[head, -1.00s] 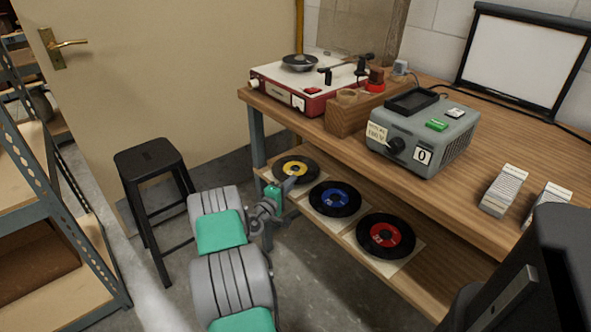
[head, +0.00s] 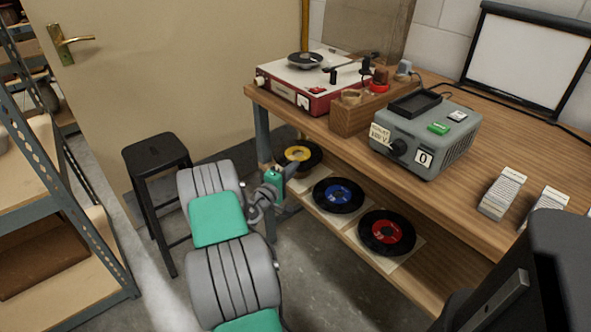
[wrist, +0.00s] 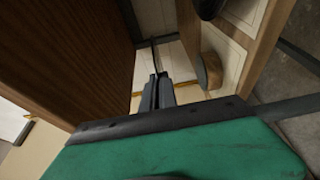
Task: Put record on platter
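The record with the yellow label (head: 299,154) is at the far left end of the lower shelf, raised off its pale sleeve (head: 312,180). My gripper (wrist: 157,92) has its fingers close together on the record's near edge; in the wrist view the record is a thin dark edge-on strip. The fingertips are hard to make out in the head view. The platter (head: 305,60) is on the red and white record player (head: 300,88), at the left end of the table top, above the shelf.
Blue-label (head: 338,195) and red-label (head: 387,233) records lie on the lower shelf (head: 348,236). The table top (head: 345,134) overhangs the held record. A wooden box (head: 362,116) and a grey device (head: 425,140) stand right of the player. A black stool (head: 157,150) stands left of my arm.

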